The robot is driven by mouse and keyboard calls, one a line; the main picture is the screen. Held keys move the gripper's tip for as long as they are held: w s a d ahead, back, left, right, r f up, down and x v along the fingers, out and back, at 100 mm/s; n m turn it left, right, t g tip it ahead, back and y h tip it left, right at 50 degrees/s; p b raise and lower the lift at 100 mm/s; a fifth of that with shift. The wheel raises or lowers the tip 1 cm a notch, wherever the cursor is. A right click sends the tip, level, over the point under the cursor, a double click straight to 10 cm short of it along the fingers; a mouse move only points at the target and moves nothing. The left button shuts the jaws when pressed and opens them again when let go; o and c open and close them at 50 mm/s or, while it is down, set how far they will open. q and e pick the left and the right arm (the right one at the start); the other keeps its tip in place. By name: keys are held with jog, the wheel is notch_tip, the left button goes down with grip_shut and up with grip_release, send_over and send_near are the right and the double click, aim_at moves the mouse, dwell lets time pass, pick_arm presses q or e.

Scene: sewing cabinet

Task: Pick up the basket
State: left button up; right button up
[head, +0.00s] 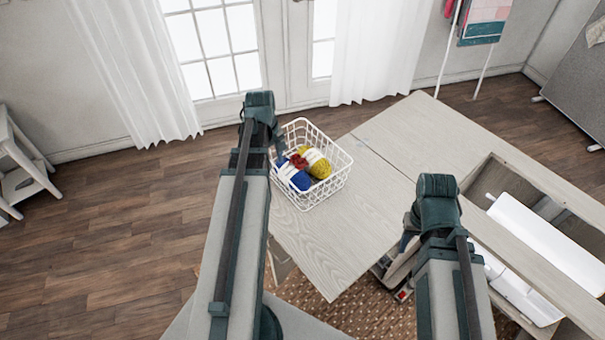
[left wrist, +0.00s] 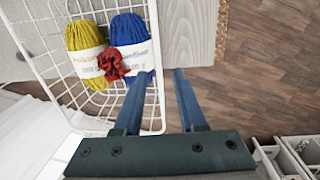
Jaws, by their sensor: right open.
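A white wire basket (head: 335,182) stands on the left end of the pale wooden cabinet top, holding blue yarn (head: 294,176), yellow yarn (head: 317,163) and a small red item (head: 298,161). My left gripper (head: 279,143) is at the basket's left side; its fingertips are mostly hidden in the head view. In the left wrist view the left gripper (left wrist: 160,78) has its fingers apart, with the basket's wire rim (left wrist: 154,40) running between them. My right gripper (head: 405,240) is over the cabinet's front edge, away from the basket, partly hidden by its wrist, open.
The cabinet top (head: 335,245) is clear to the right of the basket. A recess with a white sewing machine (head: 550,240) lies at right. A white stool (head: 20,160) stands far left; curtained doors are behind. Wooden floor is free at left.

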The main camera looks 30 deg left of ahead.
aim_at(275, 168)
pick_arm(q)
jog(key=f+b, duration=0.3)
jog(key=w+f+b, duration=0.1)
jog(key=f+b, duration=0.1)
jog(key=shift+a+f, duration=0.2)
jog(key=shift+a, duration=0.05)
jog(key=shift+r, duration=0.1)
grip_shut()
dwell(1.4)
